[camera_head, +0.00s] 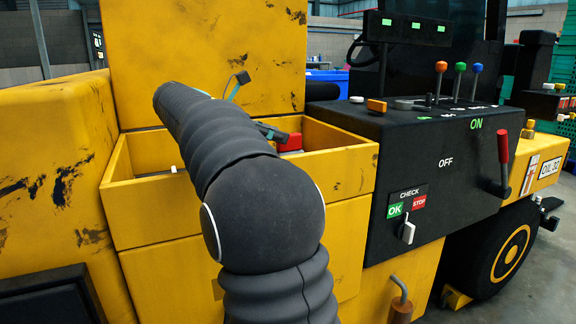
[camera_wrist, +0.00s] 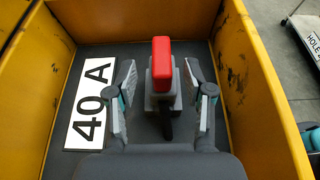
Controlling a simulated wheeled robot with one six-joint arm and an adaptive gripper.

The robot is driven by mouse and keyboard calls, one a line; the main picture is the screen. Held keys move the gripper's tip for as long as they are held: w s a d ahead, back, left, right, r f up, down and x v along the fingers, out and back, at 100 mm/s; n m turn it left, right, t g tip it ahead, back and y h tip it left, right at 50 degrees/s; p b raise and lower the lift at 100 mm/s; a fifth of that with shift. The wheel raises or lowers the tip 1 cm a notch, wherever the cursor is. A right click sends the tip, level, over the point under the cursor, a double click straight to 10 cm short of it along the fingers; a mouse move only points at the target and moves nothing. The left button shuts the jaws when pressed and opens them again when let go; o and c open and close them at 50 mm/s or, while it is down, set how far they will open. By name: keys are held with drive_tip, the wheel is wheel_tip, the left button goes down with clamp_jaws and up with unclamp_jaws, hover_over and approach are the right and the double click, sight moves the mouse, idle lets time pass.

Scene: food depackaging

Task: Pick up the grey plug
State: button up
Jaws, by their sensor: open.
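A grey plug-like piece with a red block on top (camera_wrist: 163,88) stands in the middle of the yellow bin in the wrist view. Its red part (camera_head: 291,142) also shows inside the bin in the head view. My gripper (camera_wrist: 164,84) is open, with one finger on each side of this piece. Gaps show between the fingers and the piece, and I cannot tell if they touch lower down. In the head view my arm hides most of the gripper and the inside of the bin.
The yellow bin (camera_head: 155,220) has raised walls close around my gripper. A white "40 A" label (camera_wrist: 90,105) lies on its dark floor at left. A black control panel (camera_head: 440,150) with levers stands at right of the bin.

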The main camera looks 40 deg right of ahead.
sight(301, 138)
drive_tip(key=shift+r+b+x, duration=0.15)
drive_tip(key=shift+b+x, duration=0.1)
drive_tip(key=shift+x, duration=1.4)
drive_tip(key=shift+r+b+x, duration=0.15)
drive_tip(key=shift+b+x, duration=0.1)
drive_tip(key=shift+x, duration=1.4)
drive_tip(key=shift+s, duration=0.15)
clamp_jaws()
